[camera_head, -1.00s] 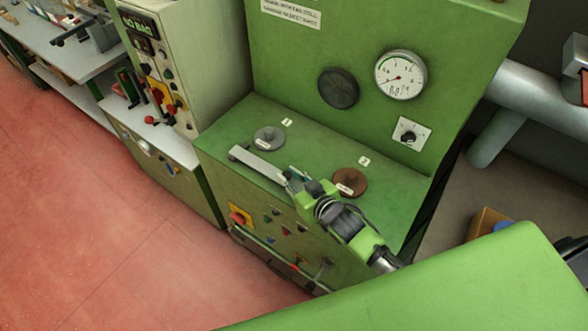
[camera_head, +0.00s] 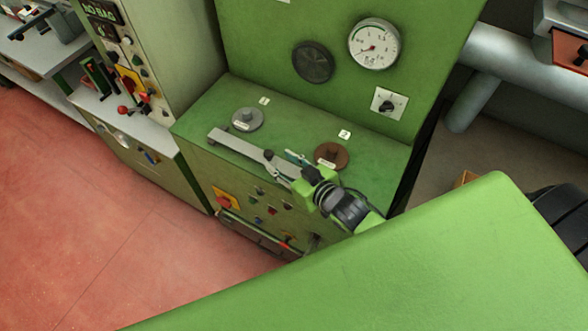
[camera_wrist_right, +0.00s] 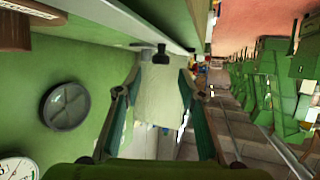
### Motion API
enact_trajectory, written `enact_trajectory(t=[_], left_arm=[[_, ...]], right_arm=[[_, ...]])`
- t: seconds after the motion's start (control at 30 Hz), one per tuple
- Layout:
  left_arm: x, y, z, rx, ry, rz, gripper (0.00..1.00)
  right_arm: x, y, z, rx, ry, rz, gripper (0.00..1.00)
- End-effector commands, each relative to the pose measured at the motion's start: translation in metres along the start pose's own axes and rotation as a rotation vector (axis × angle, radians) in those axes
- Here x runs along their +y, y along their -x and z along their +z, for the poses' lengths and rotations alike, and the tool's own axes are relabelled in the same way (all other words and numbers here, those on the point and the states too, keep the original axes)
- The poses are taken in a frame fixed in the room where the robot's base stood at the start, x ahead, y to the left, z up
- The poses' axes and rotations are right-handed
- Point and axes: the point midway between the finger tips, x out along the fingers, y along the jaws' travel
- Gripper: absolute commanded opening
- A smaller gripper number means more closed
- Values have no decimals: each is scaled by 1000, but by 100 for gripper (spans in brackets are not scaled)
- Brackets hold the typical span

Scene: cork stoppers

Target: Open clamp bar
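The clamp bar (camera_head: 236,145) is a flat pale metal bar along the front edge of the green machine's top. A small dark knob (camera_head: 268,154) stands near its right part. My right gripper (camera_head: 282,163) is at the bar's right end, reaching in from the right. In the right wrist view my right gripper (camera_wrist_right: 163,75) is open, its two fingers apart. A black knob (camera_wrist_right: 160,54) shows ahead between the fingertips; contact cannot be told. The gripper hides the bar's right end in the head view. My left gripper is not in view.
A grey disc (camera_head: 247,119) and a brown disc (camera_head: 332,155) sit on the machine top behind the bar. A pressure gauge (camera_head: 374,43) and a black round plate (camera_head: 313,62) are on the upright panel. Buttons and a red switch (camera_head: 224,199) are on the front.

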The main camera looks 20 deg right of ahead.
Motion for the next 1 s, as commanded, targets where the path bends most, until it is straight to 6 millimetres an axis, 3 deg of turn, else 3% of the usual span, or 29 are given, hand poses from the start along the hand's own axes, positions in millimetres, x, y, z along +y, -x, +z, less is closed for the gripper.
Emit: enact_trajectory(t=[0.2, 0.4, 1.0], left_arm=[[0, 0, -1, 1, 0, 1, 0], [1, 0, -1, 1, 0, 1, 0], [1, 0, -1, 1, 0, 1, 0]], right_arm=[[0, 41, 1, -2, 0, 0, 36], [0, 60, 0, 0, 1, 0, 36], [0, 63, 0, 0, 0, 0, 36]])
